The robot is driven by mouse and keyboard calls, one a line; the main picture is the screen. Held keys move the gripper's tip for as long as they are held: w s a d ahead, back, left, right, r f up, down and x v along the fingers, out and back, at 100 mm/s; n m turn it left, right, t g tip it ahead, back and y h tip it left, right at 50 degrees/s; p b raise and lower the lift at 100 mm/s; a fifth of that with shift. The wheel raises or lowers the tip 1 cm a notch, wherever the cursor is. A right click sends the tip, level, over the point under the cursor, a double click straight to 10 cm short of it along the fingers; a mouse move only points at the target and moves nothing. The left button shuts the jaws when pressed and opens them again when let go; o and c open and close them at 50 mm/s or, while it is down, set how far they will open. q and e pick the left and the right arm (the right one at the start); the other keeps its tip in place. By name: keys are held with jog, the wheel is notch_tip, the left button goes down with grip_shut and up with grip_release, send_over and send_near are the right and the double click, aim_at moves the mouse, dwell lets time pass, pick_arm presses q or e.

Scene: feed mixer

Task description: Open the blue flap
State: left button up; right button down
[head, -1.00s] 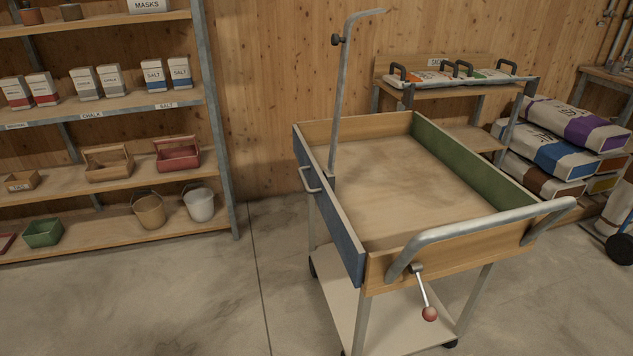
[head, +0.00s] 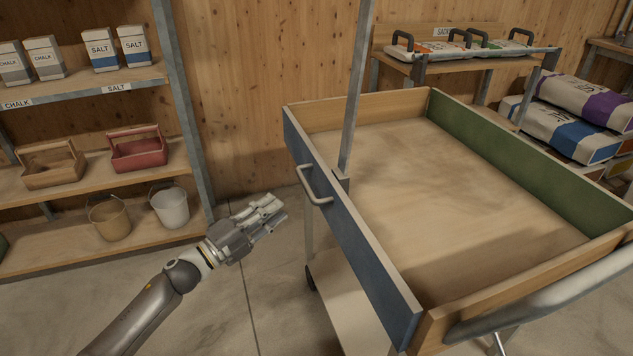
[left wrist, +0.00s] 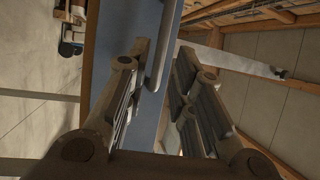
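The blue flap (head: 350,240) forms the left wall of the wooden cart tray and stands upright. Its grey bar handle (head: 312,186) is on the outer face, toward the far end. My left gripper (head: 272,209) is left of the flap, pointing toward the handle and apart from it. In the left wrist view, the fingers (left wrist: 163,62) are spread with nothing held. The handle (left wrist: 164,45) shows in line with the gap between them, in front of the blue flap (left wrist: 112,52). My right gripper is not in view.
A grey post (head: 352,110) rises beside the flap's inner face. A push bar (head: 545,300) crosses the near end of the cart. Shelves with a white bucket (head: 170,207) stand at left. The green wall (head: 520,160) closes the tray's far side. Floor left of the cart is clear.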

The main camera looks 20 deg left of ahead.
aim_at(306, 183)
pick_arm(q)
jog(key=x, duration=1)
jog(key=shift+d+r, duration=0.2)
jog(key=shift+d, duration=0.1)
grip_shut()
